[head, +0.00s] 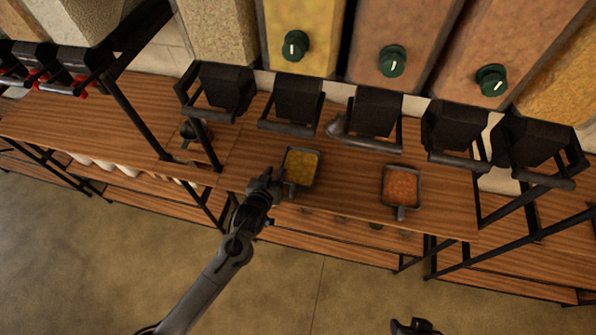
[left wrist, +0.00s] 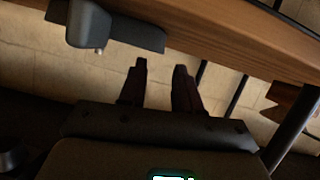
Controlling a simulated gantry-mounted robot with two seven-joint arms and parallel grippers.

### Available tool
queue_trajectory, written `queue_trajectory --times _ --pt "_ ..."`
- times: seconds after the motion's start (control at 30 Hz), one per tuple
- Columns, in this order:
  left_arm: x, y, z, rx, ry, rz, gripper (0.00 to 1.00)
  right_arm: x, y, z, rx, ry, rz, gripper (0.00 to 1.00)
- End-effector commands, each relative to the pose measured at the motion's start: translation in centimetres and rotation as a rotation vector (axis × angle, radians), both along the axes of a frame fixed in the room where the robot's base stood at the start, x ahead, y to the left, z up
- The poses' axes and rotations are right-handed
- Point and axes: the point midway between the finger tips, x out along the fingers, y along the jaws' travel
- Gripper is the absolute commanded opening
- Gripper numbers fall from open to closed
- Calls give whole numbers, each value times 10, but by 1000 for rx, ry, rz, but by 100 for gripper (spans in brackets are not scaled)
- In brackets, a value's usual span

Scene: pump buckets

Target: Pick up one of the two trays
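Two small dark trays stand on the wooden shelf in the head view. The left tray (head: 318,169) holds yellow contents, and the right tray (head: 401,207) holds orange contents. Each has a short handle on its front side. My left gripper (head: 270,177) is at the shelf's front edge, just left of the left tray's handle. In the left wrist view its two fingers (left wrist: 160,70) are apart with nothing between them. A grey handle-like part (left wrist: 88,24) shows there, left of the fingers. My right gripper (head: 415,327) shows only partly at the bottom edge, low and far from the trays.
Black dispenser spouts (head: 297,98) hang in a row behind and above the trays. Large bins with green knobs (head: 392,61) stand behind them. Black frame posts (head: 140,118) rise left of the trays. The shelf (head: 345,190) is clear between the trays.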

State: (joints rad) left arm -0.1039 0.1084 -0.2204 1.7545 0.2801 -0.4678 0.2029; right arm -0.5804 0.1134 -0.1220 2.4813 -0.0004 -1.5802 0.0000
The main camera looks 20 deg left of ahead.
Motion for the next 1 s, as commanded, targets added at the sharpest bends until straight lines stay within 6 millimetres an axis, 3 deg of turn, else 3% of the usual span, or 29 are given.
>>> queue_trajectory --times 0.23,0.6,0.9,1.0 --pt "13 1 -5 1 0 0 33 0 0 1 -1 0 -1 43" --pt "50 3 -21 0 1 0 33 0 -3 0 -12 0 6 43" --pt "52 4 -22 0 1 -1 33 0 -4 0 -13 1 5 43" --pt "52 4 -22 0 1 -1 18 0 -3 0 -11 1 4 43"
